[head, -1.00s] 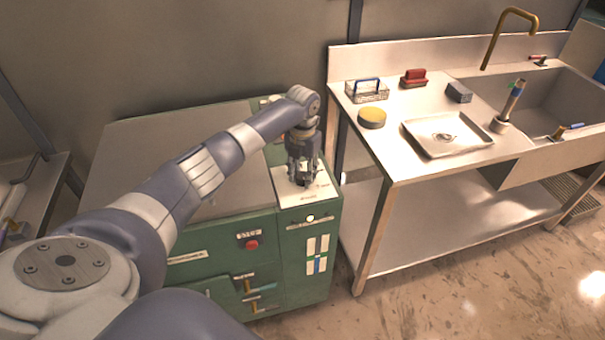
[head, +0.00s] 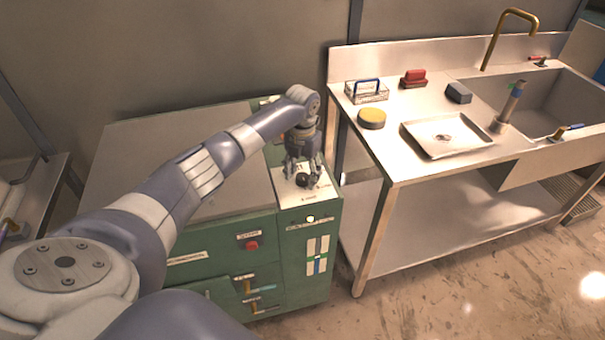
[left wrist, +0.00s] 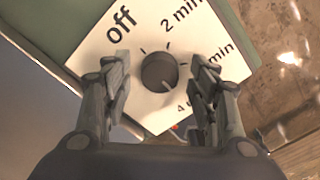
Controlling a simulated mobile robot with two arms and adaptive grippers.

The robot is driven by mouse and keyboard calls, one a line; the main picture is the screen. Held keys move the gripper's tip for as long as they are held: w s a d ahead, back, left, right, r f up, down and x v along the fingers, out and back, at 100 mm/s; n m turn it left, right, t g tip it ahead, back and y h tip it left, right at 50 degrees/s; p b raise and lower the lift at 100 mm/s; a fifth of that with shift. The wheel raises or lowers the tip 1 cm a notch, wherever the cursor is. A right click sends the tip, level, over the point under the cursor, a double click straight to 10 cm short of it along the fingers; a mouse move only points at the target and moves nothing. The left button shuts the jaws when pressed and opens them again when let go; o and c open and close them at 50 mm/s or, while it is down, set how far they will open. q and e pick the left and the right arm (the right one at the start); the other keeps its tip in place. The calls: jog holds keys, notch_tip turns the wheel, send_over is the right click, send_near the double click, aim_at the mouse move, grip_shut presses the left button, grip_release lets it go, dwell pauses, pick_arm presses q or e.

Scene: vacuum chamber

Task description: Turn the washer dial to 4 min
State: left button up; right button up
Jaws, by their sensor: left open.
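The washer dial (head: 303,180) is a dark round knob on a white panel (head: 291,200) on top of the green washer cabinet. My left gripper (head: 304,178) is open above the panel. In the left wrist view its fingers (left wrist: 160,92) stand on both sides of the dial, apart from it. My right gripper is not in view.
The washer front has a red button (head: 252,246). A grey wall is behind.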

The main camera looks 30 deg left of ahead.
aim_at(302, 176)
pick_arm(q)
notch_tip(302, 176, up, 12)
jog(key=shift+f, duration=0.15)
dwell(0.7)
